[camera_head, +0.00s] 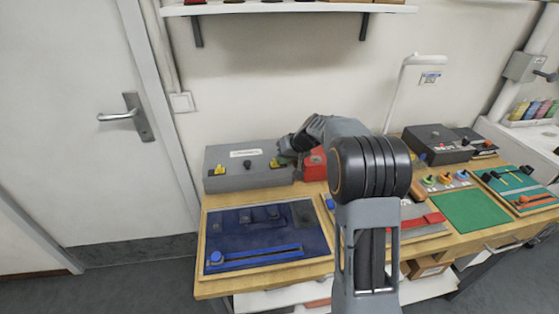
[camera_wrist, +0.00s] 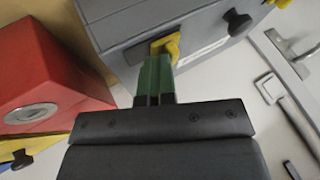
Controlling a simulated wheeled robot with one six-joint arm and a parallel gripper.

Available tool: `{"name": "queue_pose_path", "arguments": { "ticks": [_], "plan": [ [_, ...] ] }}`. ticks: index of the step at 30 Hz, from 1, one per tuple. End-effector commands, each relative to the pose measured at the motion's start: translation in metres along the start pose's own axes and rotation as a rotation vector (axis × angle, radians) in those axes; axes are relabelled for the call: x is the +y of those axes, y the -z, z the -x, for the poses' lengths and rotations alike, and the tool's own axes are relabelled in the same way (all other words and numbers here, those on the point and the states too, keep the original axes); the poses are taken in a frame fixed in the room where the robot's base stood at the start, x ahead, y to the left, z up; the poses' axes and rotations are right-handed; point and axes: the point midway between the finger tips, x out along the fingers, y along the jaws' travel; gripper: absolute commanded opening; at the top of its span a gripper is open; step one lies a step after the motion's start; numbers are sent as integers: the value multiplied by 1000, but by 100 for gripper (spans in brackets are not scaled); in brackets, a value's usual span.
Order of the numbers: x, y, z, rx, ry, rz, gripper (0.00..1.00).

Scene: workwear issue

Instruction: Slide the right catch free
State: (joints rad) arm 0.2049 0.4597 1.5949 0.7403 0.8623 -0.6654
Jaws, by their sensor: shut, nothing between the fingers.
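The grey case (camera_head: 225,158) stands at the back left of the bench, with a yellow catch toward each end of its front. The right catch (camera_head: 275,163) also shows in the wrist view as a yellow tab (camera_wrist: 168,46). My gripper (camera_wrist: 156,65) is shut and empty, its green fingertips right at this tab. I cannot tell whether they touch it. In the head view my gripper is a dark shape by the case's right end, and its fingertips are not clear. The left catch (camera_head: 220,170) shows only partly in the wrist view (camera_wrist: 281,2).
A black knob (camera_head: 247,164) sits between the catches. A red box (camera_head: 314,165) stands close to the case's right end and shows large in the wrist view (camera_wrist: 45,80). A blue tray (camera_head: 265,222) lies in front. My arm hides part of the middle bench.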

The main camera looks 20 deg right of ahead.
Motion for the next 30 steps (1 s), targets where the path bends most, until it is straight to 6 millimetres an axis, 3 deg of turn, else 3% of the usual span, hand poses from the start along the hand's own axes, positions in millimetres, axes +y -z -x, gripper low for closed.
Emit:
{"name": "queue_pose_path", "arguments": {
  "ticks": [8,15,24,30],
  "plan": [
    [3,0,1,0,2,2,0],
    [33,0,14,-2,3,6,0],
    [30,2,76,-2,4,11,0],
    [30,2,102,-3,5,10,0]
  ]
}}
